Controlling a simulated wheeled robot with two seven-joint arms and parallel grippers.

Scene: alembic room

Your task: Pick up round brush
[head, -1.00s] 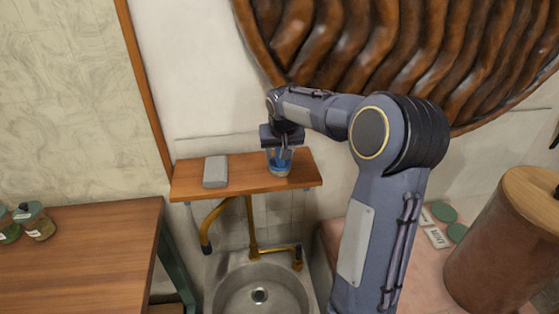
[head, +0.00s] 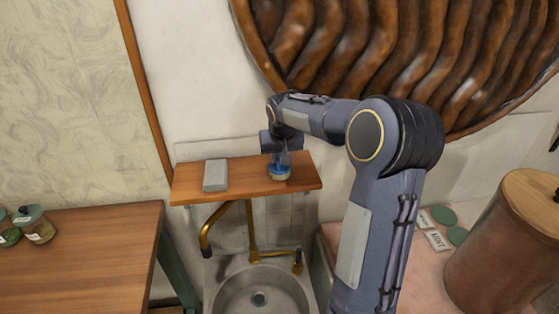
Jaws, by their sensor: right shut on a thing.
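The round brush (head: 279,174) is a small round thing with a blue upper part and a pale lower rim. It is at the wooden shelf (head: 244,188) above the sink, right of the shelf's middle. My right gripper (head: 280,163) points down over it and is shut on it. The fingers hide part of its top. I cannot tell whether its underside touches the shelf. My left gripper is not in view.
A grey block (head: 215,175) lies on the shelf to the left. Below are a brass faucet (head: 252,238) and a metal sink (head: 262,290). A wooden table (head: 80,255) with jars (head: 36,224) stands at left. A large lidded canister (head: 500,245) stands at right.

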